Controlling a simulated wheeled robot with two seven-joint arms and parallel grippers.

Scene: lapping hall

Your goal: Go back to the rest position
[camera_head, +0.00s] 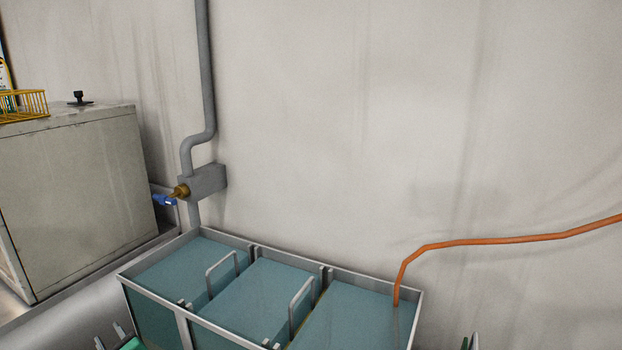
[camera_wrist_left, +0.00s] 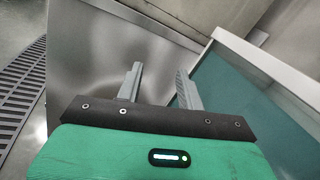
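My left gripper (camera_head: 109,334) shows at the bottom left of the head view, just left of the tank's front corner. In the left wrist view my left gripper (camera_wrist_left: 160,70) has its two grey fingers apart, with nothing between them. A bare metal surface lies behind the fingers. Of my right gripper (camera_head: 470,342) only a small tip shows at the bottom edge of the head view, right of the tank. Whether it is open or shut is hidden.
A metal-framed tank (camera_head: 180,318) with several blue-green liquid compartments stands at bottom centre. An orange hose (camera_head: 500,240) dips into its right compartment. A grey cabinet (camera_head: 75,195) with a yellow wire basket (camera_head: 25,105) stands left.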

